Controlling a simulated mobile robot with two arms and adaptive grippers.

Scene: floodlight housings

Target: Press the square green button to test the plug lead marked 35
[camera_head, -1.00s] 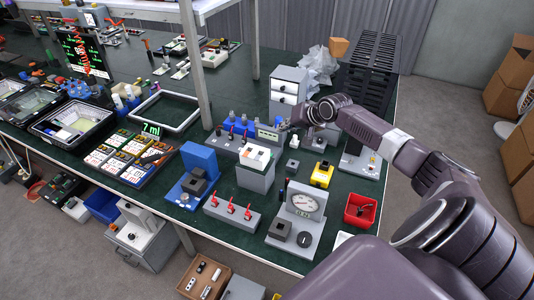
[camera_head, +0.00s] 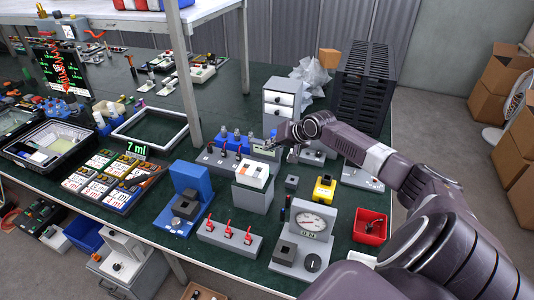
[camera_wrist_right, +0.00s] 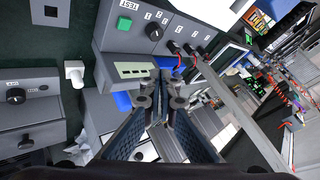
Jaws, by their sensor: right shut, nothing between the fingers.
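In the head view my right gripper (camera_head: 276,143) hangs by the grey unit with red levers and blue parts (camera_head: 215,160). The button is not discernible there. My left gripper is out of view.
A grey box with a white and orange top (camera_head: 254,192) stands close in front of the gripper. A yellow block (camera_head: 324,188), gauge stand (camera_head: 312,222) and red bin (camera_head: 370,226) lie nearer.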

